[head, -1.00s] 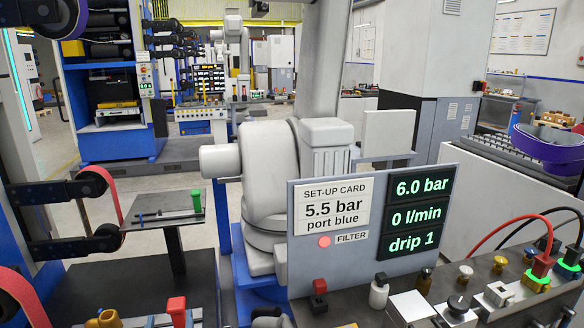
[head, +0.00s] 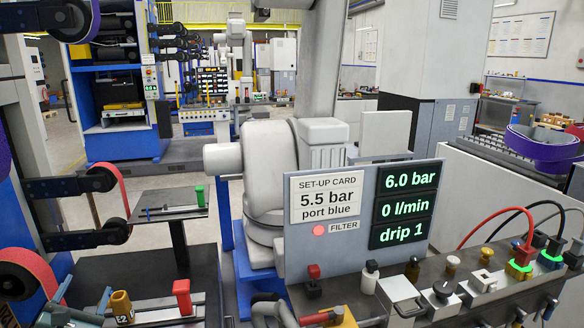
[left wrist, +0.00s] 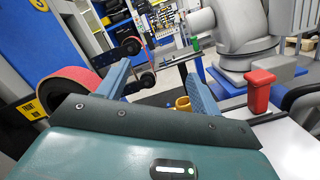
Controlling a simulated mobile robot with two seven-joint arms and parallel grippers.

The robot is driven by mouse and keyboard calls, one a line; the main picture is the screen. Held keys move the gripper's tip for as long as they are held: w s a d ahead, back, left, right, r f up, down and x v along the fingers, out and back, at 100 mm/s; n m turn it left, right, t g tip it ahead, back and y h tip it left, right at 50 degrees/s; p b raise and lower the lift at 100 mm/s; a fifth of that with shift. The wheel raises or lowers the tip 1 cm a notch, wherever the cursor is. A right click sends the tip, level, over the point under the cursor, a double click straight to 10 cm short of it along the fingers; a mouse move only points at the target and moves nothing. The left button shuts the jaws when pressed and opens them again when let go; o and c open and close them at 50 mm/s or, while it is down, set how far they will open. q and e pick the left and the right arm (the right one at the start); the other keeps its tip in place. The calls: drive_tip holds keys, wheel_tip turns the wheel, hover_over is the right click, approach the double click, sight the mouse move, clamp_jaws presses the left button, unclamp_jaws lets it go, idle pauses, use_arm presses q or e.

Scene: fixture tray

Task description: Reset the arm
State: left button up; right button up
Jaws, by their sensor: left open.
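My left gripper (head: 75,317) shows only in part at the bottom left edge of the head view, beside a yellow piece marked E2 (head: 121,308). In the left wrist view my left gripper (left wrist: 157,70) has its two blue fingers spread, with nothing held between them. The yellow piece (left wrist: 183,103) shows beyond the fingers, and a red block (left wrist: 260,92) stands to the right. The same red block (head: 182,298) stands right of the yellow piece in the head view. My right gripper is not in view.
A grey panel (head: 362,262) reads 6.0 bar, 0 l/min and drip 1; its set-up card (head: 323,197) says 5.5 bar, port blue. A large white robot arm (head: 270,180) stands behind it. Fittings and cables crowd the right bench.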

use_arm(q)
drive_tip(key=a+r+m+h, duration=0.2)
drive_tip(key=a+r+m, duration=0.4)
drive_tip(key=a+r, duration=0.3)
drive_tip(key=s+d+f+m+g+h, duration=0.3)
drive_tip(key=s+d+f+m, duration=0.2)
drive_tip(key=d+f+m, duration=0.4)
drive_tip(key=s+d+f+m+g+h, duration=0.35)
drive_tip(key=d+f+m, duration=0.35)
drive_tip(key=f+m, duration=0.3)
drive_tip(key=s+d+f+m+g+y, duration=0.15)
drive_tip(key=s+d+f+m, duration=0.25)
drive_tip(key=s+m, duration=0.5)
drive_tip(key=s+d+f+m+g, duration=0.3)
drive_tip(key=s+d+f+m, duration=0.15)
drive_tip(key=s+m, duration=0.45)
drive_tip(key=w+d+n+t, duration=0.1)
drive_tip(key=d+n+t, duration=0.1)
drive_tip(key=d+n, duration=0.6)
drive_tip(key=d, duration=0.7)
drive_tip(key=shift+w, duration=0.4)
